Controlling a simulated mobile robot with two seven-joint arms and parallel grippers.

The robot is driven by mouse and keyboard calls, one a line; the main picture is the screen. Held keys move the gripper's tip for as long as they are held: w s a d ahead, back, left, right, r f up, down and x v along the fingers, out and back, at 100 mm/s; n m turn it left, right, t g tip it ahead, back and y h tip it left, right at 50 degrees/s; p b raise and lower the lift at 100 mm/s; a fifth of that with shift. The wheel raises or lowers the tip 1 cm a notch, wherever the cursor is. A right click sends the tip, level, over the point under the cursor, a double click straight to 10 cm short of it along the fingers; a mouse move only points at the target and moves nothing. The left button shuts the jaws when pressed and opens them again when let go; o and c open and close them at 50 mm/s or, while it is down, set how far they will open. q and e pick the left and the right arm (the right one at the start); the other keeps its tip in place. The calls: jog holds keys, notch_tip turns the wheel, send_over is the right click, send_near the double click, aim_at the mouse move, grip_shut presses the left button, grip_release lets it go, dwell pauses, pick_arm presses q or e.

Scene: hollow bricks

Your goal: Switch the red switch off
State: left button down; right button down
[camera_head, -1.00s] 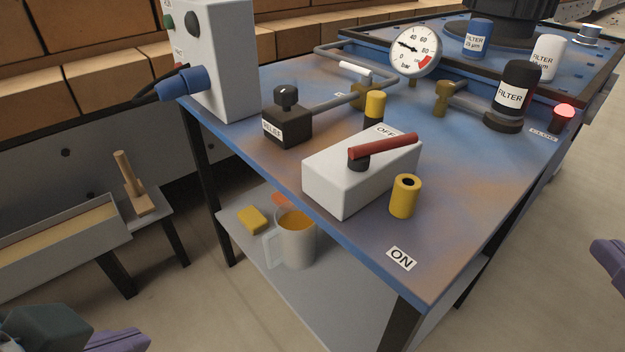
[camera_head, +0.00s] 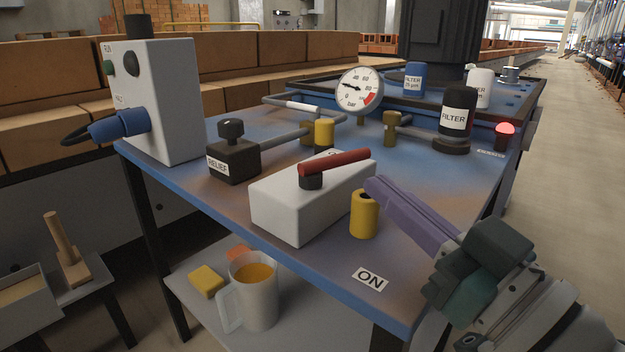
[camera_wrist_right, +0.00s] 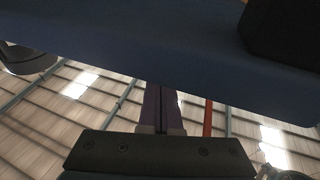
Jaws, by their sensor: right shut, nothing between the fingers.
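The red switch is a red lever (camera_head: 335,161) on a dark pivot on top of a white box (camera_head: 300,210). Its free end points right and slightly up in the head view. An ON label (camera_head: 370,279) lies on the bench near the front edge; the OFF label is mostly hidden behind the lever. My right gripper (camera_head: 374,186), with purple fingers, is shut and empty. Its tips appear just below and right of the lever's free end, beside a yellow cylinder (camera_head: 364,214); I cannot tell whether they touch either. Its fingers also show in the right wrist view (camera_wrist_right: 160,100). My left gripper is out of view.
Behind the lever stand a black RELIEF block (camera_head: 233,160), a pressure gauge (camera_head: 360,91), a black filter (camera_head: 456,118) and a lit red lamp (camera_head: 505,134). A grey control box (camera_head: 165,105) stands at left. A mug (camera_head: 250,295) sits on the lower shelf.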

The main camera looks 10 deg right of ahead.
aim_at(351, 162)
jog(key=shift+b+x, duration=0.35)
jog(key=shift+x, duration=1.5)
jog(key=shift+w+r+n+y+p, duration=0.15)
jog(key=shift+n+y+p, duration=0.15)
jog(key=shift+n+y, duration=0.15)
jog(key=shift+w+n+g+y, duration=0.15)
jog(key=shift+n+g+y, duration=0.1)
jog(key=shift+g+y, duration=0.35)
jog(key=shift+w+d+n+g+y, duration=0.2)
jog(key=shift+w+n+g+y, duration=0.15)
jog(key=shift+n+y, duration=0.4)
jog(key=shift+m, duration=0.25)
jog(key=shift+s, duration=0.1)
